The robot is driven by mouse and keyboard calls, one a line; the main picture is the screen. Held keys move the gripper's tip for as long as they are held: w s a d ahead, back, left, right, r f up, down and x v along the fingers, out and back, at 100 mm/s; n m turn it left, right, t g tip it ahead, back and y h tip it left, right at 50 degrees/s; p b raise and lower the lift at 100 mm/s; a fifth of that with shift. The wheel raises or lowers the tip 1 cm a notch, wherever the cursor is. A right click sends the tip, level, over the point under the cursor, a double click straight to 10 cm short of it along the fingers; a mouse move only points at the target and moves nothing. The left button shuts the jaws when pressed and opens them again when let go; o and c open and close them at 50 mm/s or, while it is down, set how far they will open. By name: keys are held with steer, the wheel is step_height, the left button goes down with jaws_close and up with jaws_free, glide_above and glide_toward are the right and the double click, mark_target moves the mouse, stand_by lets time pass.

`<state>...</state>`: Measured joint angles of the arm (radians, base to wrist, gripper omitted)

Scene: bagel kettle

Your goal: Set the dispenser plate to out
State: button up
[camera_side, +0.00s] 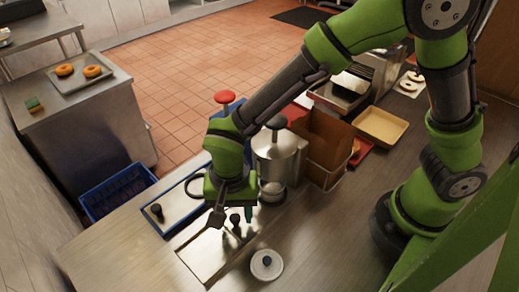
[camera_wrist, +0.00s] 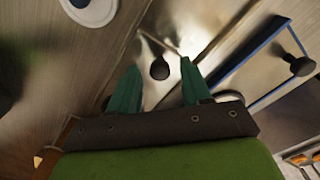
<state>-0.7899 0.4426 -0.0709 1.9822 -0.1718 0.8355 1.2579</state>
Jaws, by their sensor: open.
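A shiny steel plate with a black knob, which looks like the dispenser plate (camera_side: 207,257), lies flat in the counter in front of the steel kettle (camera_side: 275,158). My gripper (camera_side: 234,216) points down over it. In the wrist view the black knob (camera_wrist: 159,69) stands between the two open green fingers of my gripper (camera_wrist: 161,68), with gaps on both sides. The plate (camera_wrist: 190,25) runs up and away from the fingers there. Whether the fingertips reach down to knob height is hard to tell.
A blue-edged panel (camera_side: 178,213) with its own black knob (camera_side: 157,210) lies left of the plate. A round white lid (camera_side: 267,265) sits in front on the counter. A brown box (camera_side: 323,145) stands right of the kettle. A blue crate (camera_side: 118,192) is at the left.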

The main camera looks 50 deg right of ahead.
steer(key=shift+f, duration=0.95)
steer(key=shift+c, duration=0.2)
jaws_close()
